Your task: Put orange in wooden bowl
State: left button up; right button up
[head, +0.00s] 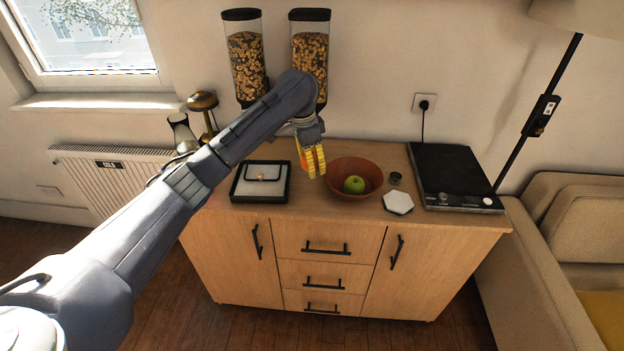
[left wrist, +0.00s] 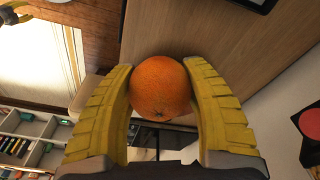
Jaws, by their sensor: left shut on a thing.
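An orange (left wrist: 161,88) sits between the yellow fingers of my left gripper (left wrist: 161,95) in the left wrist view. Both fingers touch it from the sides. In the head view my left gripper (head: 313,162) is beside the left rim of the wooden bowl (head: 367,170), over the cabinet top; the orange is mostly hidden there by the fingers. The brown bowl stands upright and holds a green apple (head: 354,185). The bowl is not clearly seen in the left wrist view. My right gripper is in neither view.
A black-framed tray (head: 237,187) with a small pouch lies left of the bowl. A white hexagonal coaster (head: 398,203), a small dark cup (head: 395,178) and a black hob (head: 455,175) are to the right. Two cereal dispensers (head: 246,60) hang behind my arm.

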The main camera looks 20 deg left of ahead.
aim_at(314, 152)
pick_arm(q)
notch_tip(314, 152, up, 6)
jog(key=shift+r, duration=0.1)
jog(key=shift+w+d+r, duration=0.25)
jog(key=shift+w, duration=0.05)
jog(key=w+d+f, duration=1)
jog(key=w, duration=0.3)
jog(key=shift+f, duration=0.35)
dwell(0.5)
jog(key=shift+f, duration=0.15)
dwell(0.3)
jog(key=shift+f, duration=1.55)
jog(key=shift+f, duration=0.25)
